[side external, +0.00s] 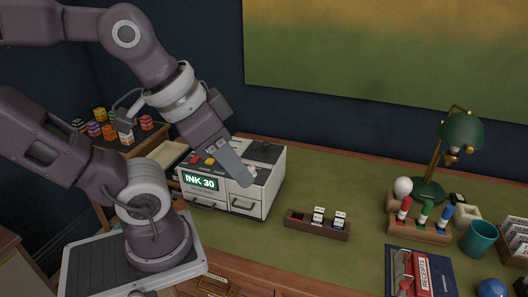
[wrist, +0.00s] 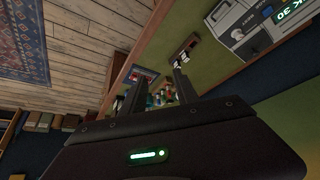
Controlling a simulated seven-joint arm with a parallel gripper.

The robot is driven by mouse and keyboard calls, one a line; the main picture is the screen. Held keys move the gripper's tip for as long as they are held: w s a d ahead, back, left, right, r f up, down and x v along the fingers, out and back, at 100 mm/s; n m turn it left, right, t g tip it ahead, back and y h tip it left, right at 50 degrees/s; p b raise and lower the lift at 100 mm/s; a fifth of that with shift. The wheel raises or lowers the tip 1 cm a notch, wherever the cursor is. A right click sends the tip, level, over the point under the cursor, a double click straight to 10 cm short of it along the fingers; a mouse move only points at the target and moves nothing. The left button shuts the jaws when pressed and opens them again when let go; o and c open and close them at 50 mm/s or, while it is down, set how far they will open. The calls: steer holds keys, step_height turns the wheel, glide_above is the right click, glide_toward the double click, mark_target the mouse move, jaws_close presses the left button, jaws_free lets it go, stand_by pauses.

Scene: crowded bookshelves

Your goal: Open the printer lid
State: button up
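The printer (side external: 222,203) is a pale box on the desk with a green "INK 30" display and handled front panels. Its dark top panel (side external: 263,152) looks shut and lies flat at the right rear. The printer also shows at the upper right of the wrist view (wrist: 232,22), tilted. My gripper (side external: 246,181) hangs in front of the printer in the side view and hides part of its top and front. I cannot tell whether it touches. In the wrist view my gripper (wrist: 157,73) has its two dark fingers apart, with nothing held between them.
A brown tray (side external: 316,226) with small cartridges lies right of the printer. Farther right are a green lamp (side external: 460,132), a marker rack (side external: 415,233), a teal mug (side external: 480,239) and a receipts folder (side external: 422,271). The desk behind the tray is clear.

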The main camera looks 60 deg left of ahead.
steer(key=shift+o, duration=0.8)
steer(key=shift+w+r, duration=0.15)
steer(key=shift+w, duration=0.05)
steer(key=w+a+r+g, duration=0.1)
steer(key=w+a+r, duration=0.1)
steer(key=w+a, duration=0.35)
steer(key=g, duration=0.5)
glide_above(266, 143)
step_height(266, 143, down, 15)
steer(key=shift+f, duration=0.1)
step_height(266, 143, down, 7)
steer(key=shift+a+r, duration=0.1)
steer(key=shift+a, duration=0.05)
steer(key=shift+f, duration=0.3)
steer(key=shift+c, duration=0.5)
